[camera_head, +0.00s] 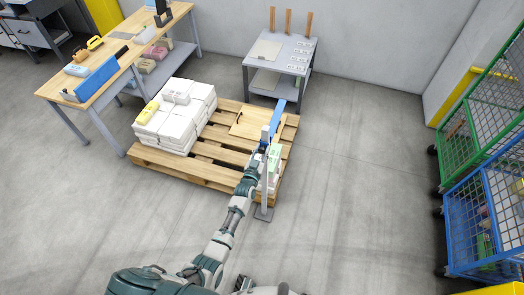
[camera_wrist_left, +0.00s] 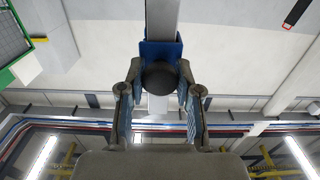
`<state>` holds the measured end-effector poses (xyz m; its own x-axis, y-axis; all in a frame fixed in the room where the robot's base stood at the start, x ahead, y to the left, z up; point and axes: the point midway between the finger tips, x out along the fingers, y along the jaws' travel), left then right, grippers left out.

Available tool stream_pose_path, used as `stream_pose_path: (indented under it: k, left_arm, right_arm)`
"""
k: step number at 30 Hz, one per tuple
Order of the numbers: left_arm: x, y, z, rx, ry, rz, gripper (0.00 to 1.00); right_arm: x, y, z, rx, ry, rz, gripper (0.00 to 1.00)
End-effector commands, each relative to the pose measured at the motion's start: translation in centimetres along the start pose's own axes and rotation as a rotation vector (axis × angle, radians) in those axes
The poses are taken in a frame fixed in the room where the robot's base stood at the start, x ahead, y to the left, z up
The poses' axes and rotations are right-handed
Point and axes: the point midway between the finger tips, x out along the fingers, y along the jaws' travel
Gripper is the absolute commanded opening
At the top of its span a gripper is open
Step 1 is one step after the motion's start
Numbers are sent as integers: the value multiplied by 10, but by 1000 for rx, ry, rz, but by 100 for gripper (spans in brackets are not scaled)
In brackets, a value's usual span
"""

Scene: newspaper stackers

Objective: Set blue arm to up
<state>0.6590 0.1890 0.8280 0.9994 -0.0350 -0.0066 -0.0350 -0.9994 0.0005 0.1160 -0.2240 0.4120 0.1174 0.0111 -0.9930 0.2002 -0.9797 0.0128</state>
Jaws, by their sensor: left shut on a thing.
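The blue arm (camera_head: 277,118) is a narrow blue bar at the top of a thin grey post (camera_head: 264,190). The post stands on a flat foot by the pallet's near right corner. In the head view the bar points away from me; its exact tilt is hard to tell. My left gripper (camera_head: 260,148) is at the near end of the bar, by the post top. In the left wrist view, my left gripper (camera_wrist_left: 160,78) has its fingers on both sides of a dark round knob (camera_wrist_left: 160,82), in front of a blue part (camera_wrist_left: 160,50) on a grey bar.
A wooden pallet (camera_head: 195,168) carries stacked white bundles (camera_head: 172,125) and a wooden board. A grey table (camera_head: 292,50) with wooden pegs stands behind. A workbench (camera_head: 130,45) is at the left, with green and blue wire cages (camera_head: 485,150) at the right. Floor right of the post is clear.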

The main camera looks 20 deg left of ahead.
Motion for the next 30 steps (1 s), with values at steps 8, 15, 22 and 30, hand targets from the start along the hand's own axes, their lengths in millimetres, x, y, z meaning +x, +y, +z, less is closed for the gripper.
stream_pose_path:
  k: [8,15,22,30]
  left_arm:
    - [3,-1,-10,-1,19,-2,58]
    - [1,0,-5,0,11,-1,58]
    - [-29,0,-3,0,8,-1,58]
    - [-88,0,-3,0,9,-1,58]
  right_arm:
    - [0,0,0,0,-1,0,59]
    - [0,0,-1,1,-1,0,59]
    - [0,0,0,1,0,0,59]
    - [0,0,0,1,-1,0,59]
